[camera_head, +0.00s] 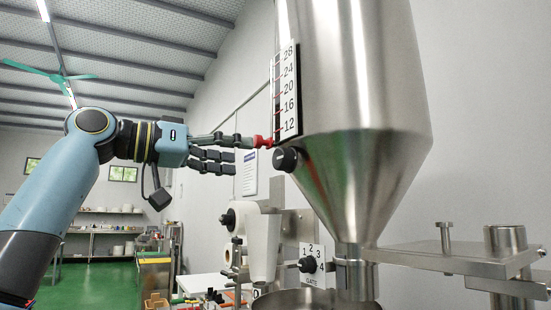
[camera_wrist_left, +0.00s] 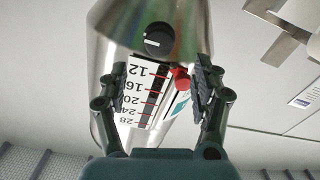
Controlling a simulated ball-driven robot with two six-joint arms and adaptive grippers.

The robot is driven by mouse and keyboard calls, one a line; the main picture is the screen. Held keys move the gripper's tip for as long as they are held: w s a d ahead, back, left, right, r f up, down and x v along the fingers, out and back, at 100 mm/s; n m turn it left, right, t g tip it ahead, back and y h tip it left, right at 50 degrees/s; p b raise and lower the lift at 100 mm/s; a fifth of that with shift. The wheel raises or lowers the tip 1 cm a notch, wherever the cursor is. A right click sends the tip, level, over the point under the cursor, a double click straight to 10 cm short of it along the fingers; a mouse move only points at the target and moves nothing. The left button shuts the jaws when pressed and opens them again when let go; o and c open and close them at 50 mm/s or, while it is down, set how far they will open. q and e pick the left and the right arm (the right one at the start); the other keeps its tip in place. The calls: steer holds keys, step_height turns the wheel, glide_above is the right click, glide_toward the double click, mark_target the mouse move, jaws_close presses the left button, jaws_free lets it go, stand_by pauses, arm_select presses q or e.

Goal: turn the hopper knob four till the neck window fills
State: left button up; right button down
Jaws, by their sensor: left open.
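The steel hopper (camera_head: 352,70) stands at the right of the head view and narrows to a neck (camera_head: 355,275). Beside the neck is a GATE plate (camera_head: 317,249) numbered 1 to 4, with a black knob (camera_head: 307,265); its setting is too small to tell. I cannot make out a neck window or its fill. My left gripper (camera_head: 235,155) is open, high beside the hopper's level scale (camera_head: 288,95) and well above the gate knob. A red piece (camera_head: 262,141) is by its upper fingertip; I cannot tell whether they touch. My right gripper is out of view.
Another black knob (camera_head: 286,159) sits on the hopper wall, also ahead of the fingers in the left wrist view (camera_wrist_left: 158,38). A steel bracket (camera_head: 455,258) juts right of the neck. A round metal rim (camera_head: 315,299) lies below.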

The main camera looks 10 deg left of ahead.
mark_target(277, 160)
arm_select(q)
steer(key=p+x, duration=0.3)
steer(key=x, duration=0.5)
steer(key=shift+d+r, duration=0.1)
steer(key=shift+w+d, duration=0.35)
steer(key=shift+d, duration=0.1)
steer(key=c, duration=1.2)
steer(key=shift+f+m+b, duration=0.3)
steer(key=shift+m+b, duration=0.2)
steer(key=shift+b, duration=0.35)
steer(key=m+b, duration=0.2)
steer(key=b, duration=0.2)
steer(key=shift+m, duration=0.4)
steer(key=shift+r+m+b, duration=0.1)
steer(key=shift+m+b, duration=1.4)
steer(key=shift+m, duration=0.1)
